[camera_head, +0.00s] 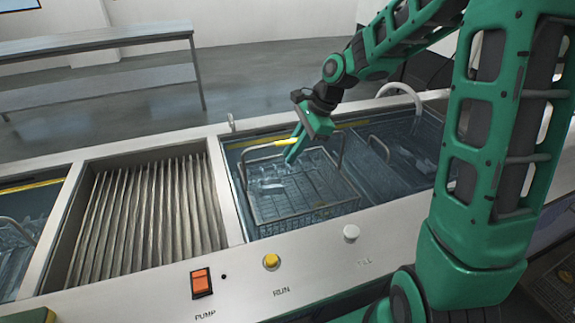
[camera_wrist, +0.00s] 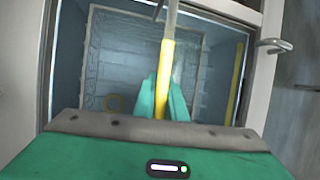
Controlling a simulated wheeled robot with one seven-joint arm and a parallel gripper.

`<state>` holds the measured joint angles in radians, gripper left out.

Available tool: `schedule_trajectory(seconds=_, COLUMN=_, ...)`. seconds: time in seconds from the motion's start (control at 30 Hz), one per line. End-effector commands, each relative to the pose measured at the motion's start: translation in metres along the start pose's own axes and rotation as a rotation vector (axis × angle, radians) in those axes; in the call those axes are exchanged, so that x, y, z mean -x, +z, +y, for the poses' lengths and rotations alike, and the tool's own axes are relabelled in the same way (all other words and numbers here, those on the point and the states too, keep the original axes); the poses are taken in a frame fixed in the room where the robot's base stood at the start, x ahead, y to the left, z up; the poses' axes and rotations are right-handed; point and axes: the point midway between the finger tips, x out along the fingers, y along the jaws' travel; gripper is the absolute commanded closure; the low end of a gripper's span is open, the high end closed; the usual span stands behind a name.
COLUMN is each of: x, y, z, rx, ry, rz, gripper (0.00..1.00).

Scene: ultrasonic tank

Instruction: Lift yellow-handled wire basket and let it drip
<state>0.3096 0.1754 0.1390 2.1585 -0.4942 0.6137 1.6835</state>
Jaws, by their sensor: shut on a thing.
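The wire basket (camera_head: 305,200) is in the tank bay right of the ribbed section in the head view, with metal pieces inside it. Its yellow handle (camera_head: 262,152) spans over the basket. My gripper (camera_head: 291,155) is shut on the handle near its right part in the head view. In the wrist view the yellow handle (camera_wrist: 166,75) runs between the green fingers (camera_wrist: 161,97). Whether the basket's bottom is clear of the water is hard to tell.
A second basket (camera_head: 405,150) with a hoop handle stands in the bay to the right. The ribbed drain section (camera_head: 150,215) lies to the left. The front panel has an orange pump switch (camera_head: 201,282), a yellow run button (camera_head: 271,261) and a white fill knob (camera_head: 351,232).

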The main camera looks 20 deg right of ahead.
Motion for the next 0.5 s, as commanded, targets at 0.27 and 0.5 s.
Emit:
schedule_trajectory(seconds=0.27, x=0.061, y=0.025, z=-0.015, rx=0.004, ry=-0.007, rz=0.001, gripper=1.0)
schedule_trajectory(seconds=0.5, x=0.098, y=0.041, z=-0.022, rx=0.004, ry=-0.004, rz=0.0, gripper=1.0)
